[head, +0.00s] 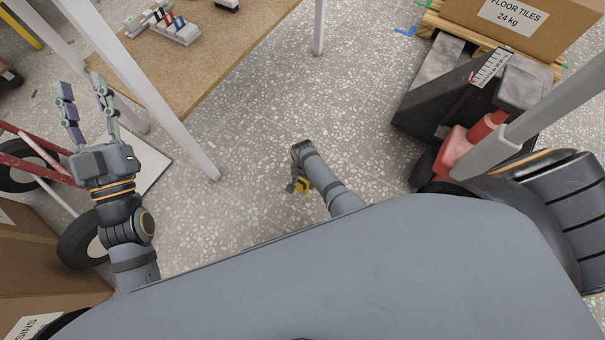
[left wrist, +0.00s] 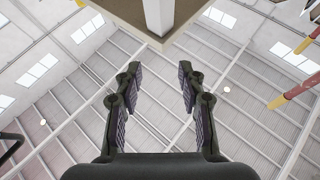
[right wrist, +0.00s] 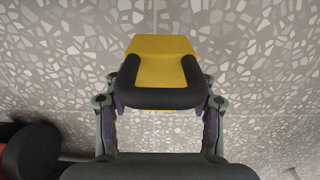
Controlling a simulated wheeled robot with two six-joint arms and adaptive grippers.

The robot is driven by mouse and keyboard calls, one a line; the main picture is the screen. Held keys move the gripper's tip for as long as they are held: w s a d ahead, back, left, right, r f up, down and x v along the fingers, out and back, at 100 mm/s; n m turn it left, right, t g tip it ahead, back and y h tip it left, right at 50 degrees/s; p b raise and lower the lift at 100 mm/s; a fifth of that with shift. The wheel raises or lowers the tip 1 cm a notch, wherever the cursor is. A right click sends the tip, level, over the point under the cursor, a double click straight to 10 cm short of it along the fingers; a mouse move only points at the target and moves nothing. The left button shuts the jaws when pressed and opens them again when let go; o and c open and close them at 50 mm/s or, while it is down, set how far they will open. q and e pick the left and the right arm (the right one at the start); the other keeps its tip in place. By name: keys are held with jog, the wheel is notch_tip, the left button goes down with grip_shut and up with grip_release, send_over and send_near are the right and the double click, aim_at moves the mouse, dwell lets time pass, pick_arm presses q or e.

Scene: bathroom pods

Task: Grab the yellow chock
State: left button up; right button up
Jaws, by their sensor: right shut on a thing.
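The yellow chock (right wrist: 160,60) with black edging is between the fingers of my right gripper (right wrist: 160,108) in the right wrist view. The fingers are shut on its sides. I cannot tell whether the chock touches the floor. My left gripper (head: 84,100) is raised at the left, open and empty, with its fingers pointing up; it also shows empty in the left wrist view (left wrist: 158,90).
A brown-topped table (head: 215,50) with white legs stands at the upper left. A red hand truck (head: 35,160) and cardboard box (head: 40,265) are at the left. A pallet jack (head: 470,135) and a floor-tiles box (head: 520,25) stand at the right. The middle floor (head: 250,150) is clear.

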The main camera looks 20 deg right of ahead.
jog(key=shift+s+r+p, duration=0.35)
jog(key=shift+s+p, duration=0.1)
jog(key=shift+p, duration=0.1)
pick_arm(q)
notch_tip(320, 180, down, 21)
jog(key=s+g+p, duration=0.1)
jog(key=g, duration=0.9)
pick_arm(e)
jog(key=shift+s+r, duration=0.25)
jog(key=shift+s, duration=0.2)
jog(key=shift+s+a+r+p, duration=0.1)
jog(key=shift+s+r+p, duration=0.15)
jog(key=shift+s+p, duration=0.45)
pick_arm(q)
jog(key=s+d+f+g+p, duration=0.1)
jog(key=s+f+g, duration=0.8)
jog(key=s+f, duration=0.4)
jog(key=shift+s+d+f+n, duration=0.2)
jog(key=shift+s+f+n, duration=0.15)
jog(key=shift+s, duration=0.4)
pick_arm(e)
jog(key=shift+s+r, duration=0.15)
jog(key=shift+s, duration=0.35)
